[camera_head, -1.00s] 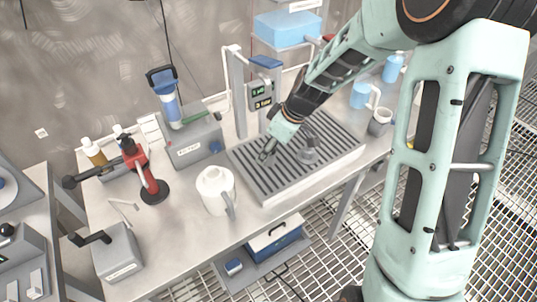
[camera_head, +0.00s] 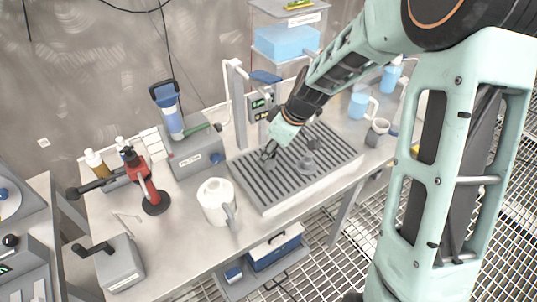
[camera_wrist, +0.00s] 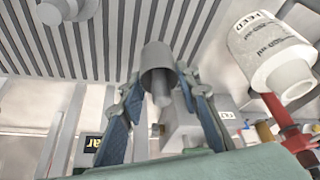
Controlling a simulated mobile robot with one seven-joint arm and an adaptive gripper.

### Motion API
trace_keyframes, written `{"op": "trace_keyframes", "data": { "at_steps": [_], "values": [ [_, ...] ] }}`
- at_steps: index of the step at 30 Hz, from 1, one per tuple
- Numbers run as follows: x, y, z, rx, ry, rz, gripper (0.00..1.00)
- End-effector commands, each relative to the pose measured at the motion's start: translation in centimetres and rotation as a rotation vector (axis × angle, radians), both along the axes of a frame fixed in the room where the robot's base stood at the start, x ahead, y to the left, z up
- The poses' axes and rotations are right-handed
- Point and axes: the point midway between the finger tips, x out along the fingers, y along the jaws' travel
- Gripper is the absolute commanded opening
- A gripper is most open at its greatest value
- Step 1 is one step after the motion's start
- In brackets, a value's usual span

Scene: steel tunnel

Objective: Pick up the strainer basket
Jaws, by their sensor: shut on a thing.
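A small grey, open-mouthed cylinder with a rod inside, which looks like the strainer basket (camera_wrist: 157,62), is between the two fingertips of my gripper (camera_wrist: 162,84) in the wrist view. My gripper is shut on it, with one finger on each side. In the head view my gripper (camera_head: 269,154) points down over the left part of the slatted drain tray (camera_head: 315,175). The basket is small and hard to make out there. I cannot tell whether it touches the slats.
Another grey part (camera_head: 308,161) stands on the tray, right of my gripper. A white jug (camera_head: 217,200) stands left of the tray. A red tool stand (camera_head: 150,190), a grey box (camera_head: 197,152) and a mug (camera_head: 377,132) are on the bench. Bare bench lies in front of the jug.

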Motion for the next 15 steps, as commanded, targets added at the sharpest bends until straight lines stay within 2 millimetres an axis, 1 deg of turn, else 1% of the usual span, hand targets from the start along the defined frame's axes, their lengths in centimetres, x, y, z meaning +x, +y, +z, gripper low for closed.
{"op": "trace_keyframes", "data": {
  "at_steps": [1, 5, 9, 10, 11, 15],
  "values": [
    [-0.8, -0.1, 1.1, -0.001, 0.0, 0.0, 0.03],
    [-2.5, 0.0, 3.2, -0.002, 0.0, 0.001, 0.03],
    [-4.6, 0.0, 6.0, -0.003, -0.002, 0.001, 0.03],
    [-5.2, 0.0, 6.3, -0.003, -0.001, 0.0, 0.03],
    [-5.9, 0.1, 6.2, -0.003, -0.001, 0.001, 0.03],
    [-8.7, 0.2, 7.4, -0.003, -0.001, 0.001, 0.03]
  ]
}}
